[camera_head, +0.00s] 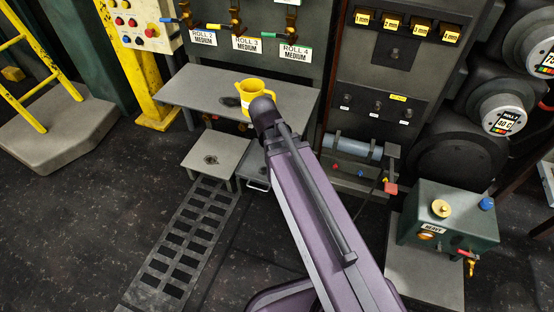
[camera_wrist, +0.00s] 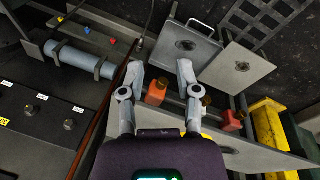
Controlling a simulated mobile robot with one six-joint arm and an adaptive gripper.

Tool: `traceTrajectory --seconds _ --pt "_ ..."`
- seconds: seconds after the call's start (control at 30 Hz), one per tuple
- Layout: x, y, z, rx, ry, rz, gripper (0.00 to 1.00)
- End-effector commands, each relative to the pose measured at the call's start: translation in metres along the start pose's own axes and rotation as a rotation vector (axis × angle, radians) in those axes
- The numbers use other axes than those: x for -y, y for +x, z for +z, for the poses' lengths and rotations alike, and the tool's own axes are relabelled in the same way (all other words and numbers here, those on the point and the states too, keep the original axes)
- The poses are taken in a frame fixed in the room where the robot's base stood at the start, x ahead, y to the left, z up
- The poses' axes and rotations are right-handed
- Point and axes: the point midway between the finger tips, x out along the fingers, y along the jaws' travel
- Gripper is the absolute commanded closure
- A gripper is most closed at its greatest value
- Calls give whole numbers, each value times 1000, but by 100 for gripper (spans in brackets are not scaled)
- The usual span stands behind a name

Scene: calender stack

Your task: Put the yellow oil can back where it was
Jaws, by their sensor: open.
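The yellow oil can (camera_head: 258,89) stands upright on the grey table (camera_head: 190,88) in the head view. A dark stain lies on the table just to its left. The end of my arm overlaps the can's lower right edge in the picture; I cannot tell how far apart they are. My gripper (camera_wrist: 158,73) shows in the wrist view with its two fingers apart and nothing held between them. Its fingers are hidden in the head view.
A low grey stand (camera_head: 216,151) with a dark stain sits in front of the table. A blue-grey cylinder (camera_head: 352,147) is mounted on the panel to the right. A green box (camera_head: 449,222) stands further right. A yellow ladder (camera_head: 27,60) is at the left. Dark floor lies open in front.

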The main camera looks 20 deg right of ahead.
Motion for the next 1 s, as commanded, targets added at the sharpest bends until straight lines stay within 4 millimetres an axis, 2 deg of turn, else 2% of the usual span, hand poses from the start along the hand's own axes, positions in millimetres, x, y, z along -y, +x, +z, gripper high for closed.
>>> traceTrajectory --seconds 0.03,0.1,0.23,1.0 --pt "-4 1 12 16 -40 -43 57" --pt "-4 2 21 31 -97 -97 57" --pt "-3 2 31 42 -166 -164 57" --pt "-2 2 34 43 -194 -189 57"
